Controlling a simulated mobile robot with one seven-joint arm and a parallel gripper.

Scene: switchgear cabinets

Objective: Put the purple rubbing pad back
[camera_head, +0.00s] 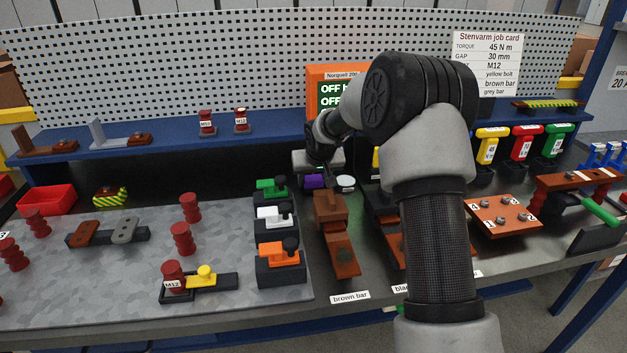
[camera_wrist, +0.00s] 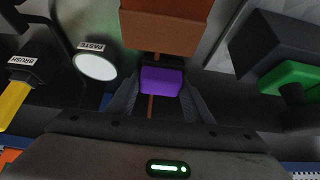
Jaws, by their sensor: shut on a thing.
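The purple rubbing pad (camera_wrist: 161,80) sits between the two dark fingers of my gripper (camera_wrist: 160,90) in the wrist view. The fingers are shut on its sides. In the head view the purple pad (camera_head: 314,181) shows low behind the brown bar stand, left of the white round paste pot (camera_head: 346,182). My gripper (camera_head: 318,168) is above it there, partly hidden by my arm. I cannot tell whether the pad touches the bench. The pad's own holder cannot be made out.
The brown bar stand (camera_head: 331,205) is close in front of the pad. The paste pot (camera_wrist: 95,66) and the brush holder (camera_wrist: 25,72) stand to one side in the wrist view. A black block with a green handle (camera_wrist: 290,76) is on the other side. An orange-framed display (camera_head: 334,90) stands behind.

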